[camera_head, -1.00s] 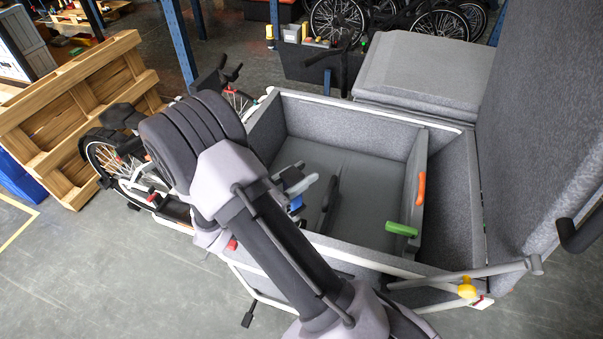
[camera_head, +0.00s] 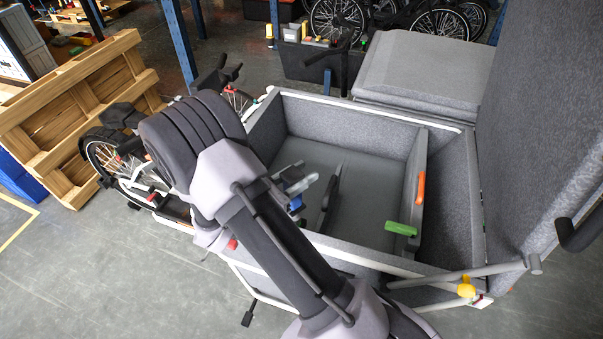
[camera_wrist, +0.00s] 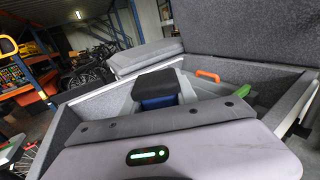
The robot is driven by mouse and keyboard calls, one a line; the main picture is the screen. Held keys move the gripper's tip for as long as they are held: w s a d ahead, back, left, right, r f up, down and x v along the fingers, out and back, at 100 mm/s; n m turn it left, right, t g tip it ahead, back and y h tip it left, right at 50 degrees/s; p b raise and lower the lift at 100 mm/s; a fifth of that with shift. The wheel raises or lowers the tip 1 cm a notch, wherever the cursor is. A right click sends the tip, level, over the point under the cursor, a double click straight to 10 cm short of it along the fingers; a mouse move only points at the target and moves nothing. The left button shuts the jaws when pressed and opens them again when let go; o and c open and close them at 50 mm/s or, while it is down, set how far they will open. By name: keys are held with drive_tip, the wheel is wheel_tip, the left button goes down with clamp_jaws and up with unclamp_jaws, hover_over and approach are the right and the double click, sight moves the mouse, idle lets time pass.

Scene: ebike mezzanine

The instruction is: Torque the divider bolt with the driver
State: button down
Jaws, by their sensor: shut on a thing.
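My gripper (camera_head: 301,186) is over the left part of the grey cargo box, partly hidden behind my arm. It is shut on a black and blue tool, which I take to be the driver; a little blue (camera_head: 296,203) shows below the gripper. In the wrist view the driver (camera_wrist: 156,88) sticks out beyond my gripper's housing; its tip and the fingertips are hidden. The grey divider (camera_head: 411,190) stands upright across the box, to the right of my gripper and apart from it. It carries an orange handle (camera_head: 421,187). I cannot make out the bolt.
A green handle (camera_head: 401,229) sits low by the divider. A dark upright piece (camera_head: 328,198) stands on the box floor right of my gripper. The box walls (camera_head: 350,115) surround the gripper. A raised lid (camera_head: 540,120) stands at right. The floor between gripper and divider looks mostly clear.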

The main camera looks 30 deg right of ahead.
wheel_tip(320, 180, up, 5)
drive_tip(key=p, duration=0.4)
drive_tip(key=shift+f, duration=0.1)
idle(0.4)
